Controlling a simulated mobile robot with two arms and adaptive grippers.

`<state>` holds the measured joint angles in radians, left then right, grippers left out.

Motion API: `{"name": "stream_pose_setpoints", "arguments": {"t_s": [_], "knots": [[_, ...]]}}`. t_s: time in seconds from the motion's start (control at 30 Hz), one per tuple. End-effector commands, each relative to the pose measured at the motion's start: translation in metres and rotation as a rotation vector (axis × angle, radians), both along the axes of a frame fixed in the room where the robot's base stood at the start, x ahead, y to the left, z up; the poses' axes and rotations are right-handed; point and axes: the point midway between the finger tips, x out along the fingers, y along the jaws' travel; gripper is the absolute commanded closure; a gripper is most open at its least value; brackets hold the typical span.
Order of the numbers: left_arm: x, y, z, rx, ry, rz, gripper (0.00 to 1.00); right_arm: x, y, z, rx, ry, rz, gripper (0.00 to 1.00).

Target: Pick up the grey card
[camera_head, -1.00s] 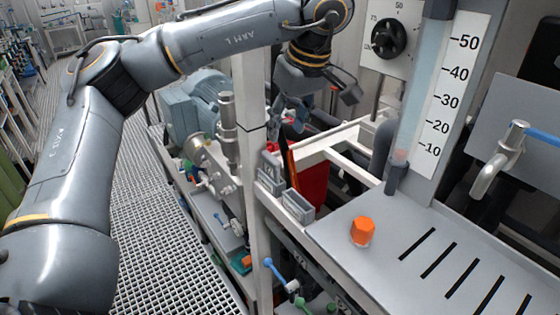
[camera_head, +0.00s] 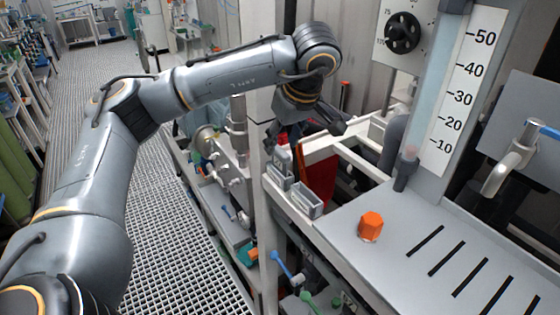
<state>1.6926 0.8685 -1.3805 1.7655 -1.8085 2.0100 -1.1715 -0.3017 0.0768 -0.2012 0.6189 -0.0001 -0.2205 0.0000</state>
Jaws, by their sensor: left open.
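A small grey card (camera_head: 284,158) appears to stand upright in the rear of two small grey holders (camera_head: 278,177) on the white frame, just right of the white post. Its details are too small to read. My left gripper (camera_head: 304,134) is open above and slightly behind the card, pointing down, with its fingers spread. It appears apart from the card, though the exact gap is hard to judge. My right gripper is not in view.
The front grey holder (camera_head: 307,204) looks empty. A white post (camera_head: 258,150) stands close left of the holders. An orange knob (camera_head: 370,226) sits on the slotted grey panel (camera_head: 400,265) at right.

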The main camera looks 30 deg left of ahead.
Motion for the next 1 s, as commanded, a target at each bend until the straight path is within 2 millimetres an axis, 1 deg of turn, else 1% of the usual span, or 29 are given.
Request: {"name": "stream_pose_setpoints", "arguments": {"t_s": [0.03, 0.23, 0.33, 0.53, 0.57, 0.6, 0.67, 0.7, 0.77, 1.0], "knots": [[0.000, 0.003, -0.006, 0.000, 0.005, 0.002, 0.55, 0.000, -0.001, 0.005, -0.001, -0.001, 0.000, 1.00], [0.005, 0.011, -0.029, 0.001, 0.002, 0.002, 0.55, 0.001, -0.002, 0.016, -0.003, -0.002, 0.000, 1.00], [0.005, 0.013, -0.034, 0.000, 0.000, 0.001, 0.55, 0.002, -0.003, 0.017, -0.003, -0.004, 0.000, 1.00], [0.006, 0.012, -0.036, 0.000, 0.000, 0.001, 0.55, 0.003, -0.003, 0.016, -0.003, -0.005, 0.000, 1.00], [0.006, 0.012, -0.036, 0.000, 0.000, 0.001, 0.59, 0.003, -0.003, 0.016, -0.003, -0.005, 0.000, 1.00], [0.006, 0.012, -0.036, 0.000, 0.000, 0.001, 0.67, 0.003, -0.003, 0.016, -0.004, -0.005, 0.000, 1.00], [0.006, 0.012, -0.036, 0.000, 0.000, 0.001, 0.79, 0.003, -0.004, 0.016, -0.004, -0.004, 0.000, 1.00], [0.006, 0.012, -0.036, 0.000, 0.000, 0.001, 0.87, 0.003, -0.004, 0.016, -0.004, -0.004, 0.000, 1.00], [0.006, 0.012, -0.036, 0.000, 0.000, 0.001, 1.00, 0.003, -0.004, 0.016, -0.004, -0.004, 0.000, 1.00], [0.006, 0.012, -0.036, 0.000, 0.000, 0.001, 1.00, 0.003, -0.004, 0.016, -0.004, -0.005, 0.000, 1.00]]}}
